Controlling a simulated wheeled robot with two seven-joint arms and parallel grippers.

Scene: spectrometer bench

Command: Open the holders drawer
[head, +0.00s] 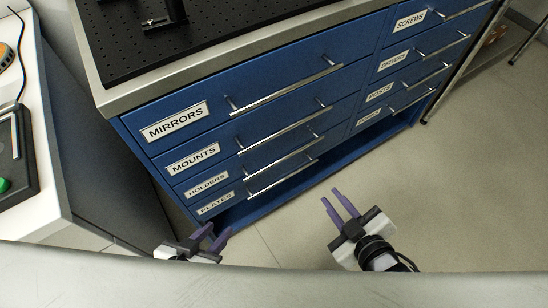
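The holders drawer (232,174) is the third one down in the left column of the blue cabinet. It carries a white HOLDERS label (207,186) and a long silver bar handle (287,160). The drawer is shut, its front level with its neighbours. My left gripper (220,231) is open and empty, low in front of the cabinet's lower left part, apart from the handle. My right gripper (331,197) is open and empty, over the floor to the right of the handle. Neither gripper touches the drawer.
Mirrors (175,121) and mounts (192,156) drawers lie above, plates (216,203) below, all with similar close-set handles. A right column of drawers (410,20) is also shut. A white bench (45,190) stands at left. The floor (450,180) at right is clear.

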